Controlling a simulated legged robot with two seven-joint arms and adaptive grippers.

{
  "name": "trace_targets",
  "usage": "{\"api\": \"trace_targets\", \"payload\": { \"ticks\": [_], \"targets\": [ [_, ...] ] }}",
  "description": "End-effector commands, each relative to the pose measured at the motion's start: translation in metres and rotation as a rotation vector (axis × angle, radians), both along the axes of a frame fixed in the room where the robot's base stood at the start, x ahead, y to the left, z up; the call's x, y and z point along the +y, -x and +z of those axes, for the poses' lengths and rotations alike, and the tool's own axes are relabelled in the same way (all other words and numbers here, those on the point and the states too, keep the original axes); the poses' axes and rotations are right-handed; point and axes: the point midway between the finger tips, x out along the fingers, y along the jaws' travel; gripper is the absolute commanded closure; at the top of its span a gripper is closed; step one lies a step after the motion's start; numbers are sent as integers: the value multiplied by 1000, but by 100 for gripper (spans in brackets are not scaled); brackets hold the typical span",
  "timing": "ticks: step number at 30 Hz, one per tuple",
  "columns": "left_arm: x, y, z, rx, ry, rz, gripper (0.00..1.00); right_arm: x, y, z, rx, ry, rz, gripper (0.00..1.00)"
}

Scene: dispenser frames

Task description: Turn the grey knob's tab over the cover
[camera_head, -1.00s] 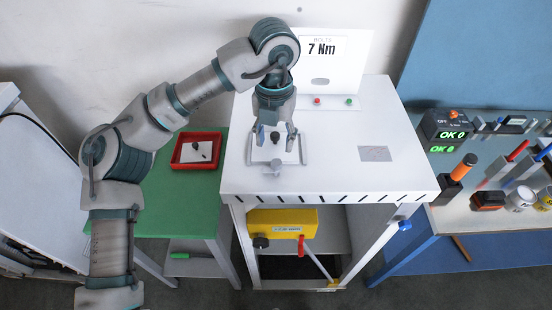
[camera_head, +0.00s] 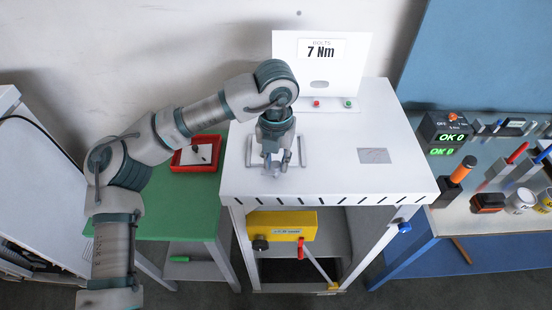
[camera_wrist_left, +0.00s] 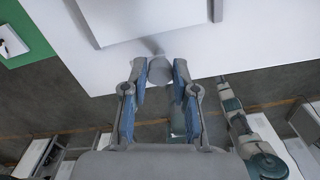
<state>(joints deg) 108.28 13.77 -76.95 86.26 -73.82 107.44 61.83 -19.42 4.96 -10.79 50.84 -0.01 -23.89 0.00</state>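The grey knob (camera_wrist_left: 160,72) sits between my left fingertips in the wrist view and fills the gap. Its tab (camera_wrist_left: 152,45) points up toward the near edge of the cover (camera_wrist_left: 140,18); I cannot tell whether it overlaps. In the head view my left gripper (camera_head: 275,160) is low over the white table's front left, hiding most of the knob and cover. My left gripper (camera_wrist_left: 160,68) looks shut on the knob. A teal and grey arm of mine (camera_wrist_left: 245,130) shows at lower right in the wrist view; its gripper's state is unclear.
The white table (camera_head: 340,180) has free room at right around a grey plate (camera_head: 374,156). A "7 Nm" panel (camera_head: 320,60) stands behind. A red tray (camera_head: 190,166) rests on the green table (camera_head: 175,205). Tools line the bench (camera_head: 480,210) at right.

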Motion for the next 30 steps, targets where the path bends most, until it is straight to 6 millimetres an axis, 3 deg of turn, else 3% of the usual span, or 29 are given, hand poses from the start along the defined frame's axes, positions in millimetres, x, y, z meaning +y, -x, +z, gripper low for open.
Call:
{"api": "trace_targets", "payload": {
  "ticks": [14, 30],
  "targets": [
    [0, -1, -1, 2, -3, -110, 100, -1, 4, 1, -8, -2, 0, 60],
    [0, -1, 0, 1, -3, -591, 100, -3, 36, -4, 13, -2, 3, 60]
  ]
}}
